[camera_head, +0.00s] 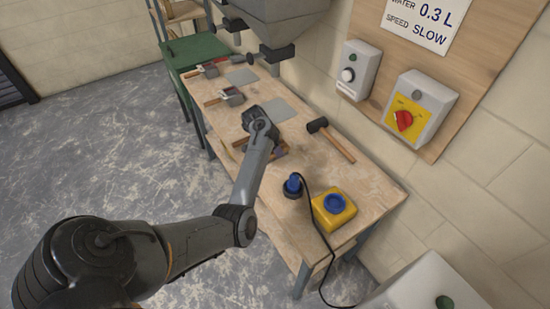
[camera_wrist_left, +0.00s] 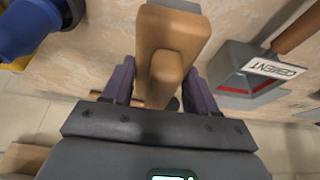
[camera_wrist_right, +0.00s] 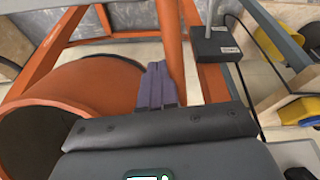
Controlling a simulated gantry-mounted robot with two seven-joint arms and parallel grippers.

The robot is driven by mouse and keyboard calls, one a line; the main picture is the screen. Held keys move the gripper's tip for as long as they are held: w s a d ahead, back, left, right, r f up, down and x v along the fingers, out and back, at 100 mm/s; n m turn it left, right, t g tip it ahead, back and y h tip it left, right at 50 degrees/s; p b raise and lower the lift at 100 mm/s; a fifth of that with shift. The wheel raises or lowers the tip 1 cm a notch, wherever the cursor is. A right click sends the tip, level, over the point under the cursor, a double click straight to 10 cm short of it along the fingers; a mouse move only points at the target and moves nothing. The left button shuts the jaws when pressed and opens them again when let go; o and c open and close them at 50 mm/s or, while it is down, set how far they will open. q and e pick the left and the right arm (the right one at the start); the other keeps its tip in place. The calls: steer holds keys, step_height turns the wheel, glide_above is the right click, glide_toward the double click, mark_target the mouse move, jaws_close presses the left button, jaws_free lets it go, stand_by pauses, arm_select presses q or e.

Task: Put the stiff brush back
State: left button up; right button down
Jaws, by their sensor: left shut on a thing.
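The stiff brush appears to be the wooden-bodied tool (camera_wrist_left: 172,38) between the fingers of my left gripper (camera_wrist_left: 150,88) in the left wrist view. Its pale wooden body has a raised grip, and a grey strip shows at its top edge. The left gripper is shut on it over the workbench (camera_head: 300,232). In the head view my left gripper (camera_head: 262,147) is mostly hidden by its own arm, with some wood showing beside it. My right gripper (camera_wrist_right: 158,86) has its purple fingers together, with nothing seen between them, beside an orange drum (camera_wrist_right: 75,95).
A mallet (camera_head: 335,142), a yellow box (camera_head: 335,209) and a blue-topped corded item (camera_head: 293,186) stand on the bench. A grey scoop labelled CEMENT (camera_wrist_left: 245,82) is close to the left gripper.

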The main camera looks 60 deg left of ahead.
mark_target(274, 156)
arm_select(q)
steer(key=shift+w+f+b, duration=0.1)
steer(key=shift+f+b, duration=0.45)
steer(key=shift+f, duration=1.85)
steer(key=shift+f, duration=0.1)
steer(key=o, duration=1)
steer(key=shift+f, duration=0.1)
